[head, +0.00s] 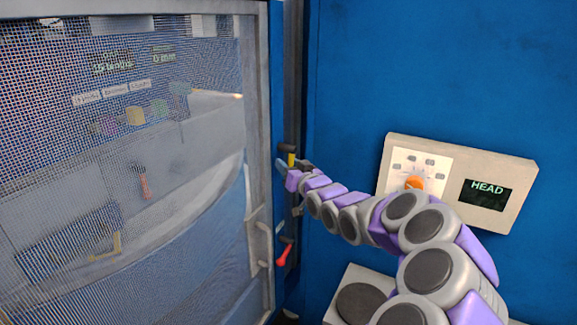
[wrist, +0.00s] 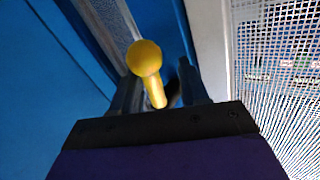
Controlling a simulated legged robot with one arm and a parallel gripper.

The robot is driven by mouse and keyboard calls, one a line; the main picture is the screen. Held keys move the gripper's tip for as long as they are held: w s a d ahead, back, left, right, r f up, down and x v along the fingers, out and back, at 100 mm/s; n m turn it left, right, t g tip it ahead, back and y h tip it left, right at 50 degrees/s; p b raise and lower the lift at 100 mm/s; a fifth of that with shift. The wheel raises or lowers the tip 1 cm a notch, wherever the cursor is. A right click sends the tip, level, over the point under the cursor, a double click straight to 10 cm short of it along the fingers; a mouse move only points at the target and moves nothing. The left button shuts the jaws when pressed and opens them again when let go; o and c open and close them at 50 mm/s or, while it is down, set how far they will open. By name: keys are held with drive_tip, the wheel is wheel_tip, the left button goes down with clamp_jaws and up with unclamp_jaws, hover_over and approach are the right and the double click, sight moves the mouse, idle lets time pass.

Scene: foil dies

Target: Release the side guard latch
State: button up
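The side guard latch shows as a yellow knob on a short yellow stem (wrist: 145,60) in the wrist view. In the head view it is a small yellow piece (head: 291,158) at the guard's right edge. My gripper (head: 293,166) is at it, and in the wrist view the two dark fingers (wrist: 158,82) stand apart on either side of the stem. Gaps show between the stem and the fingers, so the gripper looks open. The stem's lower end is partly hidden near the gripper's body. The side guard is a mesh panel in a grey frame (head: 257,130).
A red handle (head: 284,256) sits below the latch on the same edge. A beige control box (head: 462,155) with an orange knob (head: 415,183) and a HEAD display is on the blue wall (head: 440,70), behind my arm. Blurred coloured items show behind the mesh.

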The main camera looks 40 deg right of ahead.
drive_tip(key=shift+w+d+f, duration=0.1)
drive_tip(key=shift+d, duration=0.4)
drive_tip(key=shift+w+d+f, duration=0.1)
drive_tip(key=shift+d, duration=0.35)
drive_tip(key=shift+s+a+r, duration=0.1)
drive_tip(key=shift+a+r, duration=0.1)
drive_tip(key=shift+a, duration=0.75)
drive_tip(key=c, duration=0.4)
drive_tip(key=shift+d, duration=0.15)
drive_tip(key=c, duration=0.3)
drive_tip(key=shift+d+f, duration=0.1)
drive_tip(key=shift+d, duration=0.2)
clamp_jaws()
drive_tip(key=shift+a, duration=0.1)
